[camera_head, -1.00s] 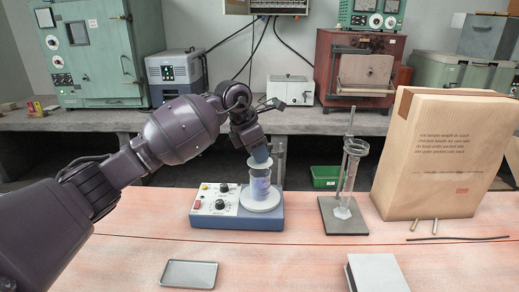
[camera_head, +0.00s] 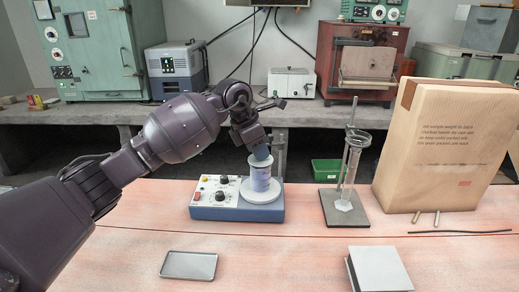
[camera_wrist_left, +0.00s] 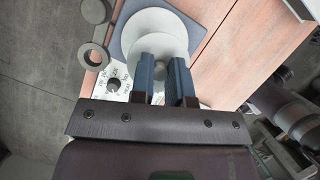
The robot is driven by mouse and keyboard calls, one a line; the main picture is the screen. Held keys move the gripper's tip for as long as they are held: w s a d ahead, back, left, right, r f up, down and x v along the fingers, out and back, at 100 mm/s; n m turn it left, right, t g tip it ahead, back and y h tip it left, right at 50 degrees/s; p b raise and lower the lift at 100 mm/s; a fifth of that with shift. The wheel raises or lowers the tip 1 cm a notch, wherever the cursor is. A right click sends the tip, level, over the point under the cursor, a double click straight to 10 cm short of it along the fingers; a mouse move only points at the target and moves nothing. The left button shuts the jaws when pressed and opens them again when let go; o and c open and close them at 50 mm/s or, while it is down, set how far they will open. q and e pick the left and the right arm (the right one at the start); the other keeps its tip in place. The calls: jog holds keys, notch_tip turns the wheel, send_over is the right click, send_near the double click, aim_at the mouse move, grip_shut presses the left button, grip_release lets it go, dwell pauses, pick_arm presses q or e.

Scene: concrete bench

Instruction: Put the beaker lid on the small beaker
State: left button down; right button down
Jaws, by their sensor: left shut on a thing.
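The small beaker (camera_head: 260,182) stands upright on the round white plate of the blue-and-white stirrer. My left gripper (camera_head: 261,156) points down directly over its mouth. In the left wrist view, the two blue fingers (camera_wrist_left: 161,78) are shut on the small round knob of the grey beaker lid (camera_wrist_left: 158,48). The lid looks like a flat disc below the fingers and covers the beaker from that side. In the head view the fingers mostly hide the lid. I cannot tell whether it rests fully on the rim. My right gripper is not in view.
The stirrer (camera_head: 212,212) has knobs on its left side. To its right is a stand (camera_head: 345,222) with glassware. A large paper bag (camera_head: 447,150), a shallow tray (camera_head: 189,265) and a grey box (camera_head: 379,270) also lie on the bench. The front middle is free.

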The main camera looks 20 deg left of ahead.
pick_arm(q)
jog(key=shift+f, duration=0.4)
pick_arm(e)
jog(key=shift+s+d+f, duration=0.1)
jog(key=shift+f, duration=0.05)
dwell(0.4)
pick_arm(q)
jog(key=c, duration=1)
grip_release()
jog(key=o, duration=0.4)
jog(key=shift+r, duration=0.1)
jog(key=shift+r+p, duration=0.4)
jog(key=shift+r, duration=0.75)
jog(key=shift+r+p, duration=0.55)
jog(key=shift+r, duration=0.85)
jog(key=shift+r+p, duration=0.4)
jog(key=shift+r, duration=0.55)
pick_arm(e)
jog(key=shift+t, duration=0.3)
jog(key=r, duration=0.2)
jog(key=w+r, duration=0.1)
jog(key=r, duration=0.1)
